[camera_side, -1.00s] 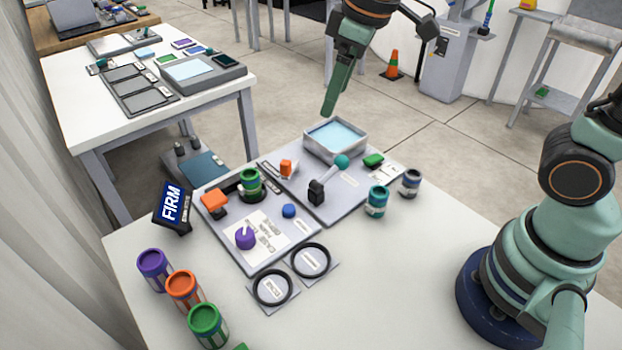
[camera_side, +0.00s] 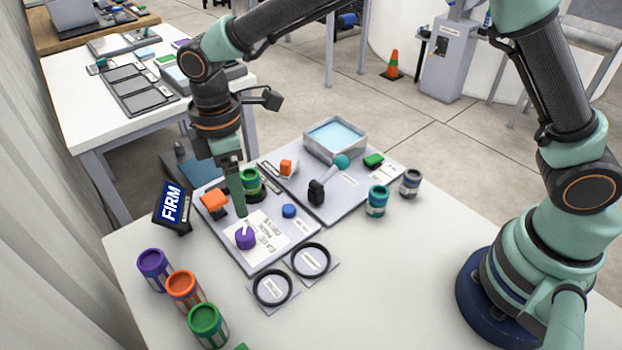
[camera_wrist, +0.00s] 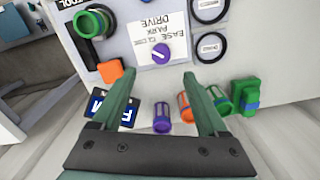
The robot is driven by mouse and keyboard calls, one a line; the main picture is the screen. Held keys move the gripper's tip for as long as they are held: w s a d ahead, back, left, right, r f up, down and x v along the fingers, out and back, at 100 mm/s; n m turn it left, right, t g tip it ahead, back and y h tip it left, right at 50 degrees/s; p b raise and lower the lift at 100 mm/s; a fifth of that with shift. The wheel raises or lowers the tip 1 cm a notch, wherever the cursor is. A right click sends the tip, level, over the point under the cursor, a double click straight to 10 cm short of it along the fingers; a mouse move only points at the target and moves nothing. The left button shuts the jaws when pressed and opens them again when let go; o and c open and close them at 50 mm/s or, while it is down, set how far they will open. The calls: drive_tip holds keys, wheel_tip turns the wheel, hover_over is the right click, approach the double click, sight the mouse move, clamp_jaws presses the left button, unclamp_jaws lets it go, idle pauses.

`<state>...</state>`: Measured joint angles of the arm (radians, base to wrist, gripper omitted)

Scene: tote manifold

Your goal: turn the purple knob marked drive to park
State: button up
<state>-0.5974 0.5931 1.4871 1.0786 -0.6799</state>
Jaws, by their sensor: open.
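The purple knob (camera_side: 245,239) stands on a white label card on the grey panel (camera_side: 268,262), with a pale pointer line on its top. In the wrist view the knob (camera_wrist: 160,54) lies centred just beyond the fingertips, and the card (camera_wrist: 152,32) reads EASE, PARK and DRIVE upside down. I cannot tell for sure which word the pointer faces. My gripper (camera_side: 241,214) points down above the panel, beside the green canister and close to the knob. In the wrist view its fingers (camera_wrist: 161,74) are wide apart with nothing between the tips.
Close by on the panel are a green canister (camera_side: 250,182), an orange block-shaped part (camera_side: 214,200) and a blue knob (camera_side: 289,211). A FIRM sign (camera_side: 172,204) stands at left. Purple, orange and green canisters (camera_side: 184,288) line the front left.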

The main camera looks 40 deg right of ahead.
sight(245, 232)
wheel_tip(245, 232, down, 10)
drive_tip(key=shift+s+f, duration=0.15)
drive_tip(key=shift+f, duration=0.05)
clamp_jaws()
idle(0.4)
drive_tip(key=shift+m, duration=0.4)
drive_tip(key=m, duration=0.4)
drive_tip(key=shift+m, duration=2.5)
drive_tip(key=shift+r, duration=0.1)
